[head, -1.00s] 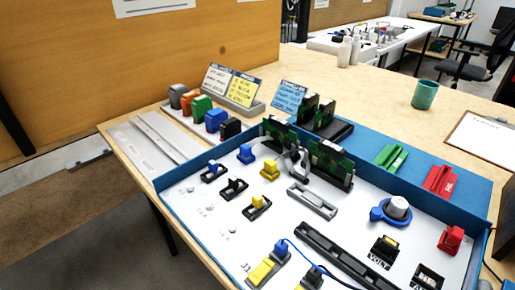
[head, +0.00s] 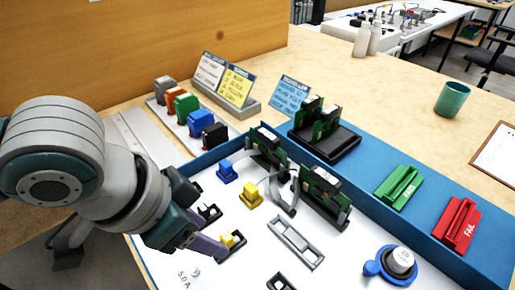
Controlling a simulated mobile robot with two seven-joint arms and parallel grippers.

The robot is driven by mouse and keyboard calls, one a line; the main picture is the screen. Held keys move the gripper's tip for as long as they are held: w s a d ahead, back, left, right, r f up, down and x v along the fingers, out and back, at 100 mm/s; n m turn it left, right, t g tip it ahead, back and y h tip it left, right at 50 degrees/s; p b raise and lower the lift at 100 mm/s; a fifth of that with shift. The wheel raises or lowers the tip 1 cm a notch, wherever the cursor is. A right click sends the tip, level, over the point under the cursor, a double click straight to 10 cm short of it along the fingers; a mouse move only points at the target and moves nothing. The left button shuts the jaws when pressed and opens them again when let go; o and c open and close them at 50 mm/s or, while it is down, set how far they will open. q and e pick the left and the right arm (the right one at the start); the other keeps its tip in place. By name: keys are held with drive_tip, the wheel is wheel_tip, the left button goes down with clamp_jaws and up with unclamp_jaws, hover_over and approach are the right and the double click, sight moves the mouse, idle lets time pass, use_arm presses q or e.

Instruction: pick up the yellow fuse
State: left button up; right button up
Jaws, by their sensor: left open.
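One yellow fuse (head: 251,194) stands on the white panel (head: 262,222), right of a similar blue piece. Another yellow fuse (head: 232,239) sits in a black holder, closer to me. The gripper partly hides the black holders on the left. My right gripper is not in view.
Green circuit boards (head: 322,190) stand behind the yellow fuses. A blue fuse (head: 227,171) is close by. A grey empty holder (head: 295,243) and a blue-based knob (head: 397,262) are to the right. Green (head: 399,188) and red (head: 456,222) trays lie on the blue strip.

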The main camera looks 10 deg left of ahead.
sight(225, 238)
use_arm(q)
drive_tip(key=b+x, duration=0.1)
drive_tip(key=x, duration=0.2)
drive_tip(key=b+x, duration=0.1)
drive_tip(key=x, duration=0.2)
drive_tip(key=shift+w+r, duration=0.15)
drive_tip(key=shift+w, duration=0.25)
drive_tip(key=shift+c, duration=0.2)
clamp_jaws()
